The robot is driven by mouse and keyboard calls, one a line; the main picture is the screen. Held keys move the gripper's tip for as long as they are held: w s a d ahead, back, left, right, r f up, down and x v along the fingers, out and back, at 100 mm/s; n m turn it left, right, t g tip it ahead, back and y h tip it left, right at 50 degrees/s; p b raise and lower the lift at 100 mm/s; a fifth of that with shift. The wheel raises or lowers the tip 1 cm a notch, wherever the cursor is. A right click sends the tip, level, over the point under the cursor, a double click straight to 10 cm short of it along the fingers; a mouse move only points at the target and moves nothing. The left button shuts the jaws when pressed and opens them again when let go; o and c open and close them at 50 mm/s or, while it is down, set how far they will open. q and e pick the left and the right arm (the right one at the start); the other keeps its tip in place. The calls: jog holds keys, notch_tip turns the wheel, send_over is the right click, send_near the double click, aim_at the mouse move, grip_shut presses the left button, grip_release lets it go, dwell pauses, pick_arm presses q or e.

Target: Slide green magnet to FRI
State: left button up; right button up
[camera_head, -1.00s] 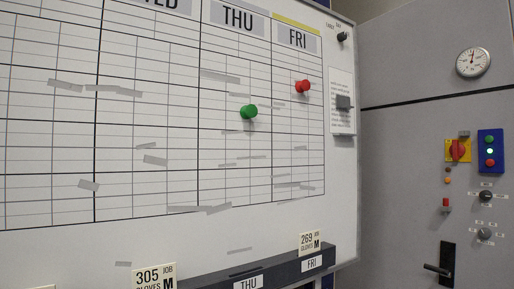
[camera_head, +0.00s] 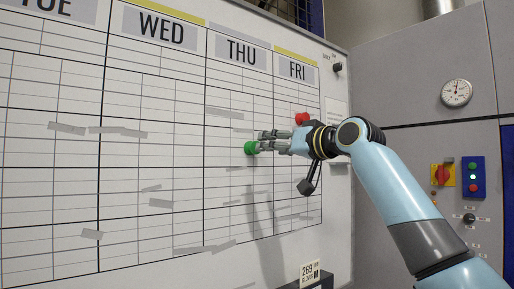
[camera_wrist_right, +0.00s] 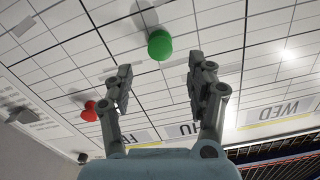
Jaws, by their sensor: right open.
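The green magnet (camera_head: 251,147) is a round knob on the whiteboard, in the THU column below the THU label (camera_head: 243,52). In the right wrist view the green magnet (camera_wrist_right: 160,44) lies ahead of the gap between my fingers. My right gripper (camera_head: 262,143) is open, its fingertips close to the magnet from the right; whether they touch it is unclear. It also shows in the right wrist view (camera_wrist_right: 160,82), with nothing between its fingers. The FRI label (camera_head: 297,70) heads the column to the right. My left gripper is not in view.
A red magnet (camera_head: 301,118) sits in the FRI column, partly behind my right gripper; it also shows in the wrist view (camera_wrist_right: 89,111). Grey strips lie on the board. A card holder (camera_head: 318,283) is at the bottom. A grey cabinet (camera_head: 420,90) stands at the right.

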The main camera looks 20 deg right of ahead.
aim_at(253, 148)
jog(key=p+x, duration=0.1)
jog(key=x, duration=0.6)
jog(key=shift+w+a, duration=0.2)
jog(key=shift+w, duration=0.1)
jog(key=shift+d, duration=0.1)
grip_shut()
